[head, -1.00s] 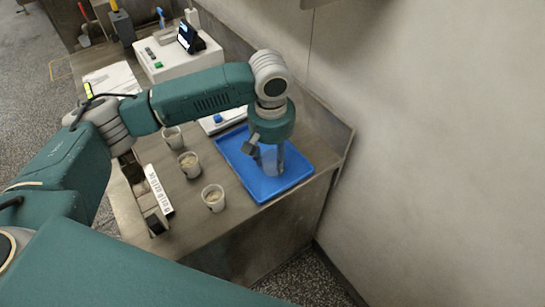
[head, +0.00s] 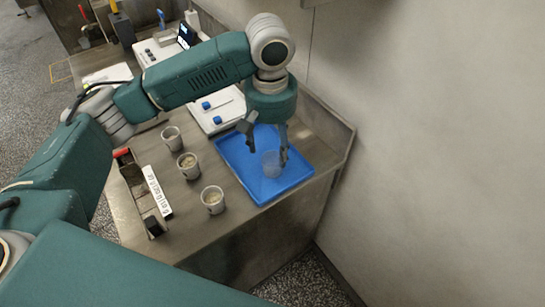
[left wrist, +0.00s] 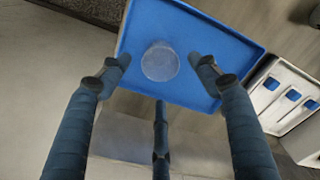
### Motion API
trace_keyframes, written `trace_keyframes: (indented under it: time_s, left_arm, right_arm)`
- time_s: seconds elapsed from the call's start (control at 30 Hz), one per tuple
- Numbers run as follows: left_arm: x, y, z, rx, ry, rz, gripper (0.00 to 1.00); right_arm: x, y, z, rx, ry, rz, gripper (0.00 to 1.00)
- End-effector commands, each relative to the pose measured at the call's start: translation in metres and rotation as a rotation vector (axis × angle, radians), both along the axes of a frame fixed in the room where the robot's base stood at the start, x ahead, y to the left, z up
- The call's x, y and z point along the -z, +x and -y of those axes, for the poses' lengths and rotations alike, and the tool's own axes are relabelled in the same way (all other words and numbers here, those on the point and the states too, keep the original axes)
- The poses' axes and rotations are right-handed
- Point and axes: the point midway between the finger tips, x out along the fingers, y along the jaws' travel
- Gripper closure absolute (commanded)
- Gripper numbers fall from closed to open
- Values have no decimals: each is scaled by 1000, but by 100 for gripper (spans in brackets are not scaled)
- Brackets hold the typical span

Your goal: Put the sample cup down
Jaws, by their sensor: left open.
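A clear sample cup (head: 271,164) stands upright in the blue tray (head: 295,183), near the tray's middle right. In the left wrist view the cup (left wrist: 160,61) shows as a pale round shape on the blue tray floor (left wrist: 185,30). My left gripper (head: 268,150) is open above the cup, pointing down. In the wrist view its fingers (left wrist: 160,80) are spread to both sides of the cup, apart from it. My right gripper is not in view.
Several white cups with contents, such as one (head: 212,200), stand on the bench left of the tray. A labelled rack (head: 157,192) is farther left. A white device with blue knobs (head: 218,108) is behind the tray; a wall is at right.

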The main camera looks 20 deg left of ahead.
Motion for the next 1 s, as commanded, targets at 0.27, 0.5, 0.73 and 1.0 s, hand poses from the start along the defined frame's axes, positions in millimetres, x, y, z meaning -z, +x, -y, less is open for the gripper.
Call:
trace_keyframes:
  time_s: [0.27, 0.5, 0.73, 1.0]
  left_arm:
    - [-46, -2, 0, -1, 0, 1, 38]
    - [-57, -3, 0, 0, 1, -1, 38]
    - [-56, -3, 0, 0, 1, -1, 38]
    - [-56, -3, 0, 0, 1, -1, 38]
  right_arm:
    - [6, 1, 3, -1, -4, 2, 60]
    - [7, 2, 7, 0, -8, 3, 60]
    - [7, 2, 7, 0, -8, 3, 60]
    - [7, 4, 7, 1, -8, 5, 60]
